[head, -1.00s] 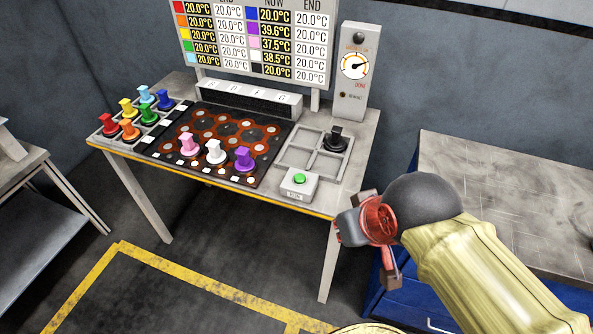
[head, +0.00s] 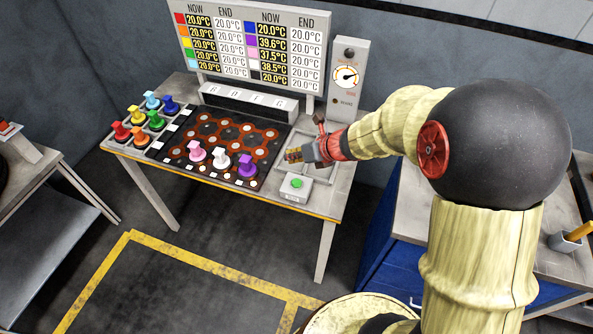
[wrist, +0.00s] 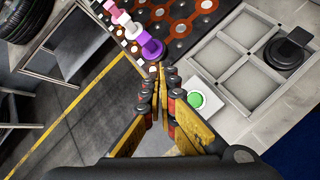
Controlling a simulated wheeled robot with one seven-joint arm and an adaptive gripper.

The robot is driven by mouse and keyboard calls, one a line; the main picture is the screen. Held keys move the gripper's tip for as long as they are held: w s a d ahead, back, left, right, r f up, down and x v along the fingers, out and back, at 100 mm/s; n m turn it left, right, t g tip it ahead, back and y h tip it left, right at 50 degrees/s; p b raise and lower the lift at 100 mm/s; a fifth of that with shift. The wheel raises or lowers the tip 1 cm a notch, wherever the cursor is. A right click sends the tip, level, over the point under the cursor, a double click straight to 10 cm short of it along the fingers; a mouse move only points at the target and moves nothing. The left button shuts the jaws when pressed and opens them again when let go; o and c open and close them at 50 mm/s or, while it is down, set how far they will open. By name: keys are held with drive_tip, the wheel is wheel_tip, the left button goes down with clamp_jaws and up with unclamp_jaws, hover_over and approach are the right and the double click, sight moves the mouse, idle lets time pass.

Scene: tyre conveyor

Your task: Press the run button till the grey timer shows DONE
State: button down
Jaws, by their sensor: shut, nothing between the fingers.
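The run button (head: 296,183) is a green dome on a small light grey box at the table's front edge. It also shows in the wrist view (wrist: 197,100), just right of my fingertips. My gripper (head: 291,156) is shut and empty, above the table and behind the button box in the head view. In the wrist view the closed fingers (wrist: 158,68) point down toward the table, apart from the button. The grey timer (head: 345,77) is a tall panel with a round dial behind the table. Its needle shows, but its small lettering is too blurred to read.
Pink, white and purple pegs (head: 247,168) stand on the dark board's front row. Several coloured pegs stand in the left rack (head: 115,139). A black peg (wrist: 287,52) sits in the right grey tray (wrist: 228,55). A temperature board (head: 250,45) stands behind.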

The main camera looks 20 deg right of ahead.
sight(299, 181)
drive_tip(key=d+f+m, duration=0.1)
drive_tip(key=w+d+f+m, duration=0.1)
drive_tip(key=m, duration=0.1)
drive_tip(key=w+d+f+m+p, duration=0.1)
drive_tip(key=m, duration=0.1)
drive_tip(key=shift+h, duration=0.3)
wheel_tip(299, 181, down, 9)
drive_tip(key=b, duration=0.8)
drive_tip(key=shift+r, duration=0.2)
drive_tip(key=shift+s+f, duration=0.1)
drive_tip(key=shift+f, duration=0.1)
idle(0.7)
drive_tip(key=shift+f+b, duration=0.25)
drive_tip(key=shift+b, duration=0.05)
drive_tip(key=shift+f+b, duration=0.5)
drive_tip(key=shift+f, duration=0.1)
idle(0.7)
idle(0.4)
drive_tip(key=shift+r+p, duration=1)
drive_tip(key=shift+r, duration=0.05)
